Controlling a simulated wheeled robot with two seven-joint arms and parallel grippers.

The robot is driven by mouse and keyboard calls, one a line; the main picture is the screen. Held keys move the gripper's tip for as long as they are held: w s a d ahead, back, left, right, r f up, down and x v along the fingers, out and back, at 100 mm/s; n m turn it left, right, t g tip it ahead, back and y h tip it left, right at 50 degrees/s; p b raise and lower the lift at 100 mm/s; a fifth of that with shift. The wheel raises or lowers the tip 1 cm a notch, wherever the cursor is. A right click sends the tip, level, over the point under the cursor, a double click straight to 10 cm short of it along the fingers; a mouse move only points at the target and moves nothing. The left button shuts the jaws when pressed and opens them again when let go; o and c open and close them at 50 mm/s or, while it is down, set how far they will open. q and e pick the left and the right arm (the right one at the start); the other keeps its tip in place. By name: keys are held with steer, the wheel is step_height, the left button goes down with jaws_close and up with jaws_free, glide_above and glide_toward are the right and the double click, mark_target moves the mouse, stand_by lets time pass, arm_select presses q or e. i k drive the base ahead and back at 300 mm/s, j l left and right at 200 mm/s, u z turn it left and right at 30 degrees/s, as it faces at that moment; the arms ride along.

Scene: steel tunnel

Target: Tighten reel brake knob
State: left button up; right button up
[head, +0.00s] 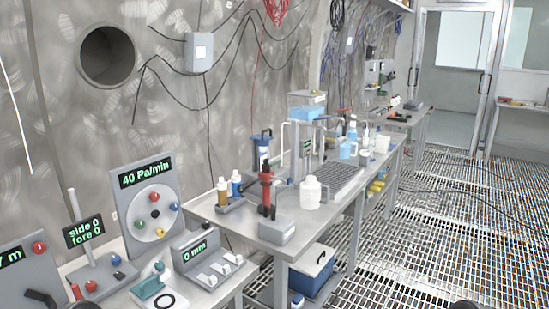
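I cannot tell for sure which part is the reel brake knob. An upright grey panel on the near left bench reads "40 Pa/min" and carries a round pale disc (150,228) with red, blue, yellow and green knobs around a black centre. A red knob (39,247) sits on another panel at the left edge. A teal device (150,286) with a rounded top stands near the bench front. Neither of my grippers can be made out. Dark shapes at the bottom edge are too cut off to identify.
A box reading "0 mm" (200,252) with several white switches and a post sign reading "side 0 fore 0" (84,232) stand on the same bench. A second bench (310,222) holds bottles, a red-and-black tool and a keyboard. A blue cooler (312,272) sits below. The grated floor (450,245) at right is mostly open.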

mark_target(39, 247)
steer(key=u, duration=1.55)
